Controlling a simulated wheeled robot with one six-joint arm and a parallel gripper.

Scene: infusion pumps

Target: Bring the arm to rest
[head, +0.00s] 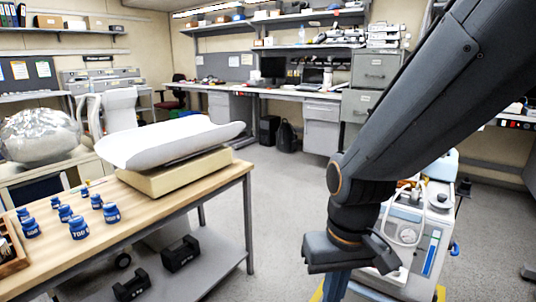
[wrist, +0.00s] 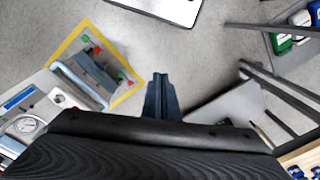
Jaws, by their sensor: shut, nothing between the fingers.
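My arm reaches down from the upper right in the head view, with my gripper (head: 337,288) pointing at the floor and its tips near the bottom edge. In the wrist view my gripper (wrist: 161,82) is shut and empty, with its narrow fingers together above bare grey floor. A white and grey pump unit (head: 418,232) stands just right of and behind my gripper in the head view, partly hidden by my arm. In the wrist view a white machine (wrist: 50,105) is at the left, apart from my fingers.
A wooden-topped table (head: 160,217) at the left holds a white scale (head: 175,140) and several blue weights (head: 79,228). Black dumbbells (head: 180,254) lie on its lower shelf. Grey floor (head: 275,200) is free between table and pump.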

